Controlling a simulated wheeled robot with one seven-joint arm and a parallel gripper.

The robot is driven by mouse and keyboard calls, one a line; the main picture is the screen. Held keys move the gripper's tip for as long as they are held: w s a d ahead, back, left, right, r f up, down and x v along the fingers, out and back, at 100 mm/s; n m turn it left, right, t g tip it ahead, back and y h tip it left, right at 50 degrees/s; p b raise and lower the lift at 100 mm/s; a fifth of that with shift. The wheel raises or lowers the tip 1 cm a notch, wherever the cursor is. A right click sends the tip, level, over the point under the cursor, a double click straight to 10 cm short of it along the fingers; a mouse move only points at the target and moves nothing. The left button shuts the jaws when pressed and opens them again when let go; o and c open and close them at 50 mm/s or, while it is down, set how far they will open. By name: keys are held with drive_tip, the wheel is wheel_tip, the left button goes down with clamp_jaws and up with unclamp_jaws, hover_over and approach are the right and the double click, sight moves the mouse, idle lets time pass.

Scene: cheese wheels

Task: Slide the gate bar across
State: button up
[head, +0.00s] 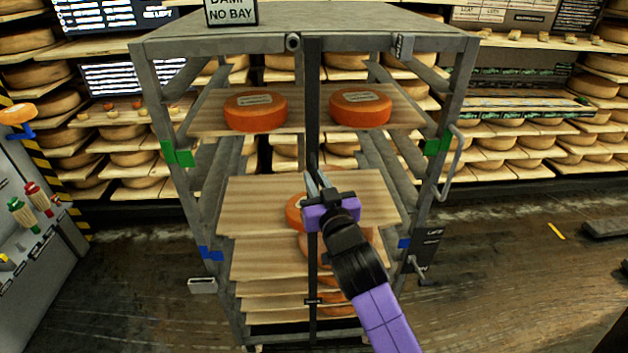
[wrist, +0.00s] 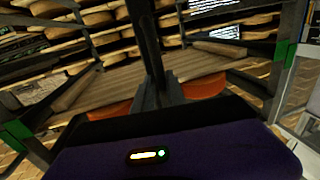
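The gate bar (head: 313,100) is a dark upright bar down the middle of the grey rack's open front. It reaches from the top rail to near the bottom. My gripper (head: 318,183) is at the bar at about mid height, its fingers overlapping the bar in the head view. In the wrist view the bar (wrist: 146,45) rises just beyond the gripper's dark fingers (wrist: 163,92). The purple and black gripper body hides part of the contact. I cannot tell whether the fingers are closed on the bar or beside it.
The rack (head: 465,90) holds boards with orange cheese wheels (head: 256,111) behind the bar; another wheel (head: 361,109) sits at upper right. A handle (head: 453,165) sticks out on the right post. A grey cabinet (head: 35,250) stands at left. Floor at right is mostly clear.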

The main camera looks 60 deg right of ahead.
drive_tip(key=shift+o, duration=1.4)
drive_tip(key=shift+s+d, duration=0.15)
drive_tip(key=shift+s, duration=0.05)
drive_tip(key=shift+w, duration=0.1)
drive_tip(key=b+v, duration=0.2)
drive_tip(key=v, duration=0.6)
